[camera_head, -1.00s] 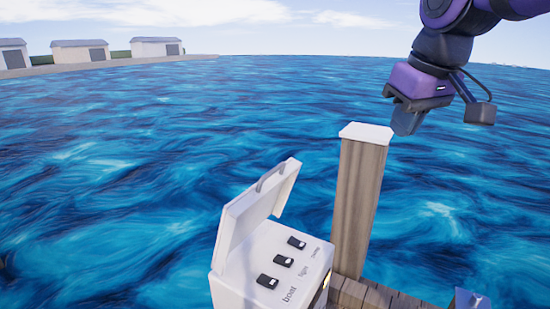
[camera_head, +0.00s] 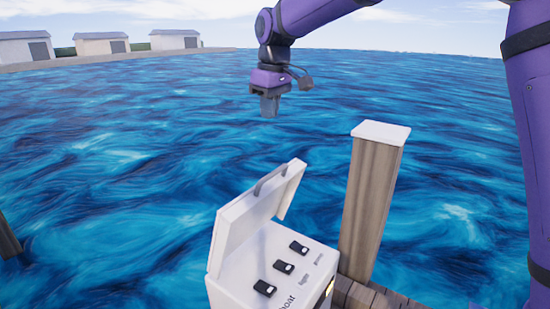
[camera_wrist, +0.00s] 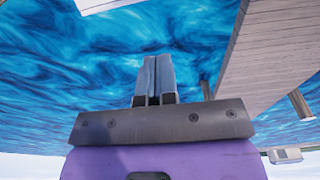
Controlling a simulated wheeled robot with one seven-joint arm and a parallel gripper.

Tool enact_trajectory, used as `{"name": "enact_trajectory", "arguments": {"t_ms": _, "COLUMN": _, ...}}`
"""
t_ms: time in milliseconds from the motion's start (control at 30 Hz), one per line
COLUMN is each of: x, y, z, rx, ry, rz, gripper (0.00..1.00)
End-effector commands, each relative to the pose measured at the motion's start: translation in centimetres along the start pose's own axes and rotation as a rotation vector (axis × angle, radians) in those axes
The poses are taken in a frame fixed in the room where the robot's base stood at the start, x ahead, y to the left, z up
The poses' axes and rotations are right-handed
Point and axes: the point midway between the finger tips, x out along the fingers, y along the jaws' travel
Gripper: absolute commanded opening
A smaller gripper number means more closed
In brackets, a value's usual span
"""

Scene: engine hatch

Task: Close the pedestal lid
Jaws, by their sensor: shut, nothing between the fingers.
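The white pedestal (camera_head: 237,292) stands at the bottom centre of the head view. Its lid (camera_head: 247,218) is raised, tilted up on the left side, with a grey handle (camera_head: 270,180) near its top. Several black switches (camera_head: 283,267) with lettering show on the open top. My gripper (camera_head: 270,112) is shut and empty, pointing down above and behind the raised lid, apart from it. In the wrist view the shut fingers (camera_wrist: 153,78) point over water. A white edge at the top of that view is too cut off to identify.
A wooden post (camera_head: 371,200) with a white cap stands right of the pedestal. Dock planks (camera_head: 365,297) lie at its foot; planking (camera_wrist: 265,50) also shows in the wrist view. Open water surrounds the rest. Sheds (camera_head: 100,43) stand on the far shore.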

Motion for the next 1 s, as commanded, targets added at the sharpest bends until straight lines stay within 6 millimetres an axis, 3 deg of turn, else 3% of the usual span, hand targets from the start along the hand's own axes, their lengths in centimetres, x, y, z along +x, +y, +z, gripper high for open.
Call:
{"name": "enact_trajectory", "arguments": {"t_ms": 267, "x": 2.4, "y": -0.1, "z": -0.4, "rx": -0.008, "ry": -0.005, "rz": -0.004, "gripper": 0.0}}
{"name": "enact_trajectory", "arguments": {"t_ms": 700, "x": 10.4, "y": -0.2, "z": -0.3, "rx": -0.007, "ry": -0.005, "rz": -0.004, "gripper": 0.0}}
{"name": "enact_trajectory", "arguments": {"t_ms": 1000, "x": 12.8, "y": -0.1, "z": 2.2, "rx": -0.006, "ry": -0.004, "rz": -0.003, "gripper": 0.0}}
